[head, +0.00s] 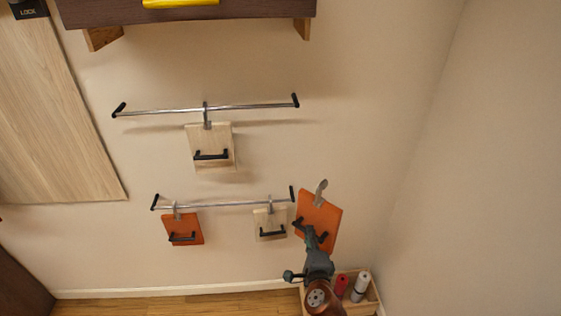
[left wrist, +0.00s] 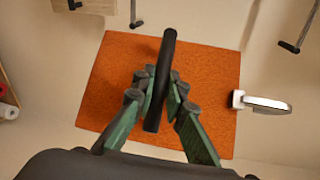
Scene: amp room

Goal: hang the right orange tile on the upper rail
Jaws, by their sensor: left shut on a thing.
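The right orange tile (head: 318,214) is off the rails, tilted, just right of the lower rail's right end. Its grey hook (head: 321,188) points up and is empty. My left gripper (head: 312,238) is shut on this tile's black handle, which shows in the left wrist view (left wrist: 161,80) between the green fingers (left wrist: 158,95). The tile (left wrist: 215,75) fills the middle of that view, its hook (left wrist: 265,103) at right. The upper rail (head: 250,106) carries one pale wood tile (head: 222,136) near its middle. My right gripper is not in view.
The lower rail (head: 235,203) holds another orange tile (head: 183,223) at left and a pale tile (head: 268,218) at right. A dark shelf (head: 230,14) is above the upper rail. A wooden box (head: 372,292) with red and white rolls stands on the floor. The upper rail is bare on both sides of its tile.

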